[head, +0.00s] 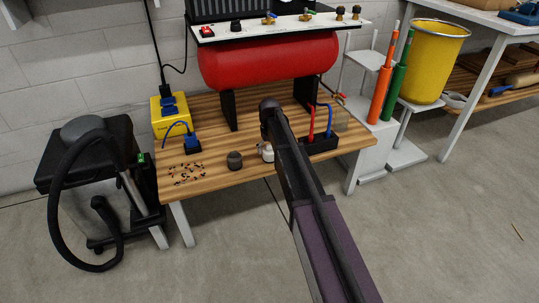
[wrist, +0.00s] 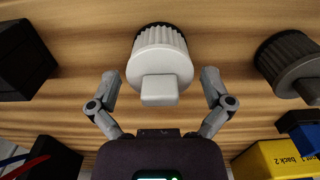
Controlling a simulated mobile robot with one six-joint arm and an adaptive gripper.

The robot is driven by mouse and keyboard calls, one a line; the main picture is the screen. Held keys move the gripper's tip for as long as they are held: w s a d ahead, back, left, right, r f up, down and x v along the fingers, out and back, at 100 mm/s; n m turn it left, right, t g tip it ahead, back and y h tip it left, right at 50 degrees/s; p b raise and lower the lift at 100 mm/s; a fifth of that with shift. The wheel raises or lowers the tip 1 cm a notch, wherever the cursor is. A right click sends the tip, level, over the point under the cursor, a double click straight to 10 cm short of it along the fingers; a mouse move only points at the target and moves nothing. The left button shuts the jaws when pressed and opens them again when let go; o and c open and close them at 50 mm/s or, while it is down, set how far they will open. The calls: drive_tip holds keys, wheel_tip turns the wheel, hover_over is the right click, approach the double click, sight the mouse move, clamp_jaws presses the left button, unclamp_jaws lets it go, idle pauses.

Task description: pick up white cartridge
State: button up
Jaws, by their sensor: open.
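The white cartridge (wrist: 160,60) has a ribbed rim and a square knob. In the wrist view it is at the top middle, on the wooden table (wrist: 220,20). My gripper (wrist: 160,84) is open, with one finger on each side of the cartridge's knob end. A gap shows between each finger and the cartridge, and nothing is held. In the head view the white cartridge (head: 267,152) stands on the table, partly covered by my arm. My gripper cannot be made out there.
A dark cartridge (head: 235,160) stands left of the white one; it also shows in the wrist view (wrist: 290,65). A black holder (head: 320,146) with red and blue tools is to the right. A yellow box (head: 168,115) and a red tank (head: 270,62) stand behind.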

drive_tip(key=c, duration=1)
drive_tip(key=shift+o, duration=0.2)
drive_tip(key=shift+r, duration=0.2)
wheel_tip(320, 180, up, 4)
drive_tip(key=p, duration=0.4)
drive_tip(key=shift+f, duration=0.2)
drive_tip(key=s+d+r+p, duration=0.1)
drive_tip(key=s, duration=1.5)
drive_tip(key=shift+d, duration=0.35)
drive_tip(key=shift+r, duration=0.1)
wheel_tip(320, 180, up, 3)
drive_tip(key=p, duration=0.3)
